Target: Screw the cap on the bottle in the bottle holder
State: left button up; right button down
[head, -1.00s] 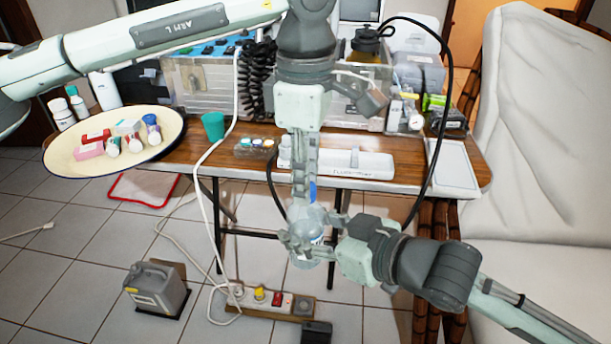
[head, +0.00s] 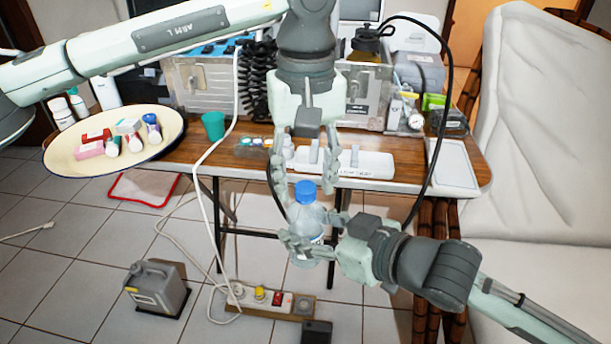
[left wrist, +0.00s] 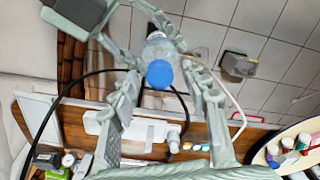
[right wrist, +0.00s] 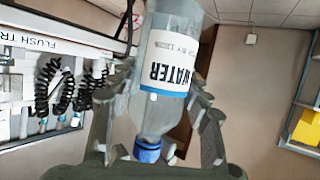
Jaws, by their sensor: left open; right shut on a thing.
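A clear bottle (head: 304,218) with a blue cap (head: 305,188) stands upright in the air in front of the table. My right gripper (head: 315,236) is shut around its body. The right wrist view shows the bottle (right wrist: 172,55) with a WATER label and the cap (right wrist: 147,151) on its neck; how tight it sits I cannot tell. My left gripper (head: 306,182) is open above, its fingers spread on both sides of the cap. The left wrist view shows the cap (left wrist: 160,74) between those fingers, apart from them. No separate bottle holder is identifiable.
Behind the grippers is a wooden table (head: 200,155) with a white flush tray (head: 375,162), a green cup (head: 213,125) and clear boxes. A cream round tray (head: 65,160) holds small tubes and boxes. A black cable (head: 447,110) hangs at right; a white cable crosses the left side.

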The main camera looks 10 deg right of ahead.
pick_arm(q)
jog(key=shift+r, duration=2.3)
jog(key=shift+c, duration=0.3)
jog(key=n, duration=0.3)
jog(key=r+n, duration=0.1)
jog(key=n, duration=0.7)
jog(key=shift+r, duration=0.35)
jog(key=n, duration=0.4)
jog(key=shift+r+n, duration=0.4)
jog(key=n, duration=0.3)
jog(key=r+n, duration=0.1)
jog(key=n, duration=0.2)
jog(key=shift+n, duration=0.4)
jog(key=shift+f, duration=0.15)
